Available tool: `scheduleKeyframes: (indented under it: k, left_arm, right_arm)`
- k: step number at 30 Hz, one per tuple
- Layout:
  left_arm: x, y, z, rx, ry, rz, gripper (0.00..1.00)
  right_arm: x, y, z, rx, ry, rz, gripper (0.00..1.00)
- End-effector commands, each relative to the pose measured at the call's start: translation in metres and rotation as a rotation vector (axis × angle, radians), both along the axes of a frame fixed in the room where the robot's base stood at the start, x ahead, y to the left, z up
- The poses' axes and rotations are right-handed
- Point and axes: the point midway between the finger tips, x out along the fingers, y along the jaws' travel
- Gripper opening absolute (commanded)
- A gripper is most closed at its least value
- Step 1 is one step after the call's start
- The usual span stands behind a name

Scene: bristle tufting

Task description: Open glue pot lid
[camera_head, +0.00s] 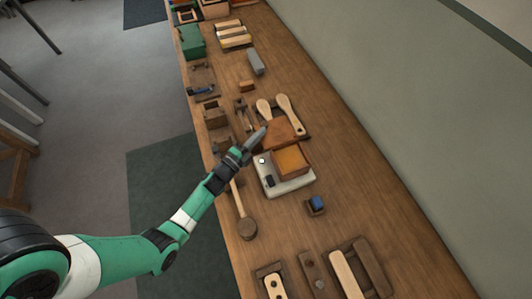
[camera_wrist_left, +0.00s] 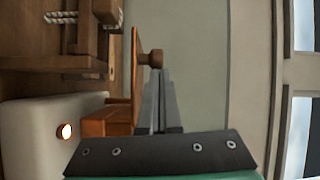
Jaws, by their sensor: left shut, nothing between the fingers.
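The glue pot (camera_head: 292,160) is an orange-brown square box with an amber top face, on a pale base. Its side also shows in the left wrist view (camera_wrist_left: 105,122). A flat brown lid (camera_head: 284,131) lies beyond the box in the head view, clear of the amber face. In the left wrist view the lid (camera_wrist_left: 136,85) is a thin edge-on board with a round brown knob (camera_wrist_left: 153,58). My left gripper (camera_head: 260,133) is shut and empty at the lid's left side. Its fingertips (camera_wrist_left: 158,75) appear close to the knob; contact is unclear. My right gripper is out of view.
The pale base (camera_head: 272,190) has a small light (camera_wrist_left: 65,131). Two wooden paddles (camera_head: 284,108) lie beyond the lid. A long-handled mallet (camera_head: 246,225) and a blue-topped block (camera_head: 316,204) lie nearer. Bench space (camera_head: 350,180) toward the wall is bare.

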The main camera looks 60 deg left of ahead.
Motion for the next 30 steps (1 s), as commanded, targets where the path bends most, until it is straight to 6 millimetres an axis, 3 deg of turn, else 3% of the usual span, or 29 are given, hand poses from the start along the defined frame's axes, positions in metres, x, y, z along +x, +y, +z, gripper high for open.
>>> scheduleKeyframes:
  k: [23, 30]
  left_arm:
    - [0.006, 0.008, 0.0, 0.0, -0.001, 0.0, 0.0]
    - [0.0, -0.008, 0.003, -0.001, -0.001, -0.003, 0.0]
  right_arm:
    - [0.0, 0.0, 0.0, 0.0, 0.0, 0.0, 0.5]
    - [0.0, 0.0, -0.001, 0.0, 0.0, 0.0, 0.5]
